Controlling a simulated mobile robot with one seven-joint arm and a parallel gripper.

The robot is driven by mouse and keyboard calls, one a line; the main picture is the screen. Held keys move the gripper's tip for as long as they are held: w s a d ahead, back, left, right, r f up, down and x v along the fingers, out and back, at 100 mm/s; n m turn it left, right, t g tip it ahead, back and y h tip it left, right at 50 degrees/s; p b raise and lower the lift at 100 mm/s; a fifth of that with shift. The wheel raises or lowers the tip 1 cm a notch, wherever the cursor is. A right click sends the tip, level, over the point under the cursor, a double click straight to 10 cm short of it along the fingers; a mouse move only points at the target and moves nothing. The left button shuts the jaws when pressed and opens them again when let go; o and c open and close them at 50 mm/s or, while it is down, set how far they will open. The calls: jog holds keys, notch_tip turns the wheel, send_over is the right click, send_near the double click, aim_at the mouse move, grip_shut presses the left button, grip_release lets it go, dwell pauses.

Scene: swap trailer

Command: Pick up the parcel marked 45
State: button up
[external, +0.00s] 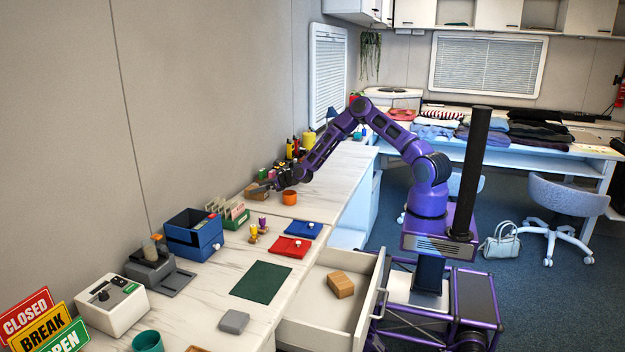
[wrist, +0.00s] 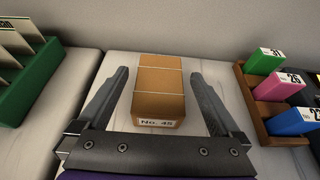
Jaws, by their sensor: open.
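The parcel marked No. 45 (wrist: 159,89) is a brown cardboard box tied with pale string, with a white label on its near end. It lies on the white marbled counter. In the wrist view my gripper (wrist: 165,88) is open, with one finger on each side of the parcel and a gap at both sides. In the external view my gripper (external: 272,187) is low over the far part of the counter, and the parcel (external: 254,191) shows just to its left, partly covered by it.
A wooden rack (wrist: 256,108) with coloured numbered blocks stands right of the parcel. A green card holder (wrist: 30,84) stands to the left. An orange bowl (external: 290,197) is close to my gripper. An open drawer (external: 318,318) holding a wooden block (external: 341,285) juts out in front.

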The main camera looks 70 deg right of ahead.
jog(key=shift+x, duration=1.3)
jog(key=c, duration=1.4)
